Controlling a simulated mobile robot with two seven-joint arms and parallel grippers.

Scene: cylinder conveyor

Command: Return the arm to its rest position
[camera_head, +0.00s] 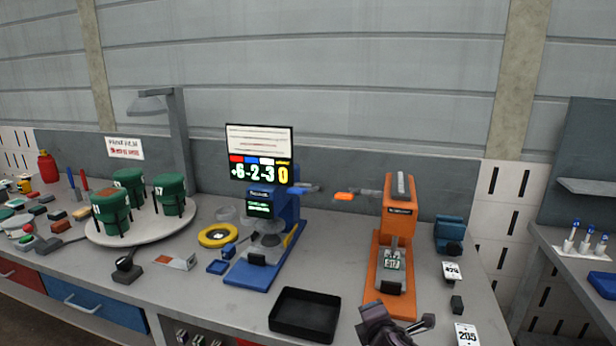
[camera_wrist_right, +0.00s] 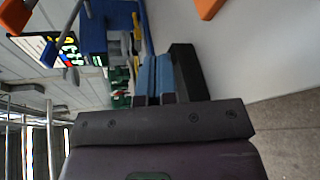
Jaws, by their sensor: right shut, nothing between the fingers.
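My right gripper (camera_head: 392,324) shows at the bottom edge of the head view, dark purple-grey, in front of the orange press and right of the black tray. In the right wrist view its two fingers (camera_wrist_right: 154,75) are together with nothing between them. Most of the right arm is outside the head view. My left gripper does not show.
A black tray (camera_head: 305,329) lies at the bench's front edge, close to my right gripper. Behind stand a blue machine (camera_head: 283,215) with a screen and an orange press (camera_head: 400,215). A round turntable (camera_head: 140,234) holds green containers. Number cards (camera_head: 467,335) lie at right.

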